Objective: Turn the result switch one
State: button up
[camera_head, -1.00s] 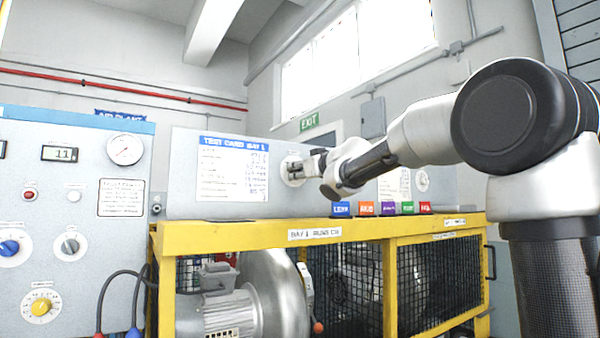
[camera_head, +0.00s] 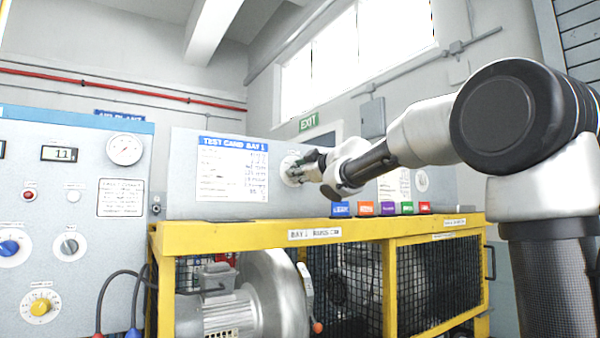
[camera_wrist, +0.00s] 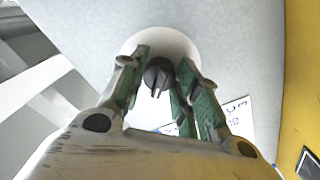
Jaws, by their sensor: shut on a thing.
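The result switch shows in the wrist view as a dark round knob (camera_wrist: 158,75) with a light pointer mark, on a white round plate (camera_wrist: 178,42). In the head view that plate (camera_head: 287,168) is on the grey panel, right of the test card, and my fingers hide the knob. My gripper (camera_wrist: 161,72) has its green-padded fingers on both sides of the knob and is shut on it. In the head view my gripper (camera_head: 299,171) reaches the plate from the right.
The test card (camera_head: 232,175) is on the panel just left of the plate. Below runs the yellow guard frame (camera_head: 370,230), with several coloured tags (camera_head: 388,208) on top. A second white plate (camera_head: 421,181) is further right. A control panel (camera_head: 100,250) stands at the left.

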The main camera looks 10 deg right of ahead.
jog(key=shift+f, duration=0.15)
jog(key=o, duration=1)
jog(key=shift+s, duration=0.1)
jog(key=v, duration=1.2)
